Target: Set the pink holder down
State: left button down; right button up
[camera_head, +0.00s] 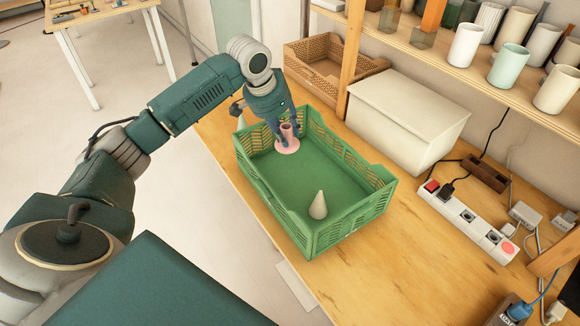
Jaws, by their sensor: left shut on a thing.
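The pink holder (287,147) has a round flat base and a short upright tube. It is at the far left end inside the green crate (286,222). My left gripper (286,133) reaches down into the crate from above and is shut on the tube of the pink holder. The holder looks upright. I cannot tell whether its base touches the crate floor. My right gripper is not in view.
A pale cone (318,206) stands in the crate's near end, and the crate floor between is clear. A white box (408,118), a brown crate (322,67) and a power strip (467,219) are nearby. Cups (466,46) line the shelf.

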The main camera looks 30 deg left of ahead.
aim_at(279, 151)
pick_arm(q)
jog(key=shift+f+p, duration=0.7)
jog(key=shift+f, duration=5.75)
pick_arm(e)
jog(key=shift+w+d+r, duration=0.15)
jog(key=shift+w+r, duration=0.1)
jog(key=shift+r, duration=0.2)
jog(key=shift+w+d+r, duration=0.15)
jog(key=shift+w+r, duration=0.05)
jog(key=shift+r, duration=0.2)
pick_arm(q)
jog(key=c, duration=1.3)
grip_release()
jog(key=shift+f, duration=0.1)
jog(key=b+v, duration=0.1)
jog(key=v, duration=1.1)
jog(key=shift+s, duration=0.1)
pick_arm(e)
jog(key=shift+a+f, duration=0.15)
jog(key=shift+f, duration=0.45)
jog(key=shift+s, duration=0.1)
